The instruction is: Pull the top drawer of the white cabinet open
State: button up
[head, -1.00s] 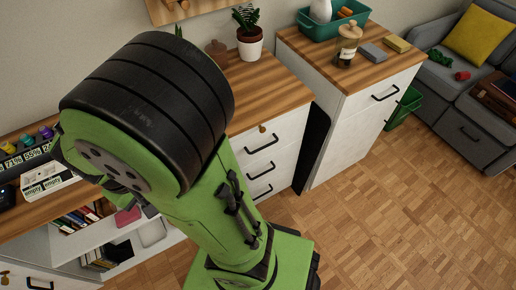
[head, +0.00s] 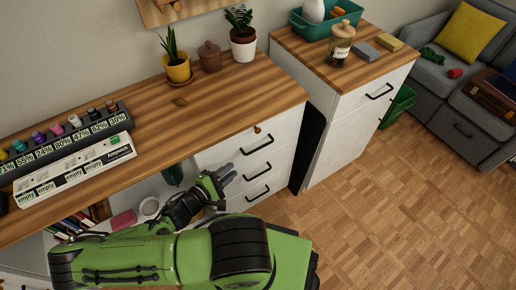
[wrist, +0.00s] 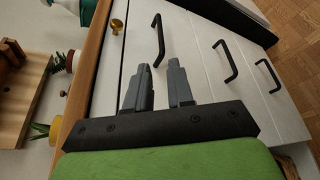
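The white cabinet (head: 291,122) stands under the right part of the wooden desktop, with several black bar handles down its front. Its top drawer (head: 236,150) looks shut, with its handle (head: 257,144) in plain view. In the wrist view, the top drawer handle (wrist: 158,40) lies just beyond my fingertips, roughly in line with the gap between them. My gripper (head: 228,175) is in front of the drawers, left of the handles. In the wrist view my gripper (wrist: 160,70) is open and empty, with its two grey fingers apart. No contact with the handle shows.
A brass knob (wrist: 117,26) sits above the top drawer handle. The middle handle (wrist: 225,60) and bottom handle (wrist: 268,76) are farther right there. A second white unit (head: 345,125) stands to the right. The wooden floor (head: 400,220) in front is clear.

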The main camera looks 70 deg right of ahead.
aim_at(255, 151)
jog(key=b+x, duration=0.2)
jog(key=x, duration=1.3)
jog(key=shift+s+b, duration=0.1)
jog(key=shift+b, duration=0.3)
jog(key=shift+c, duration=0.3)
grip_shut()
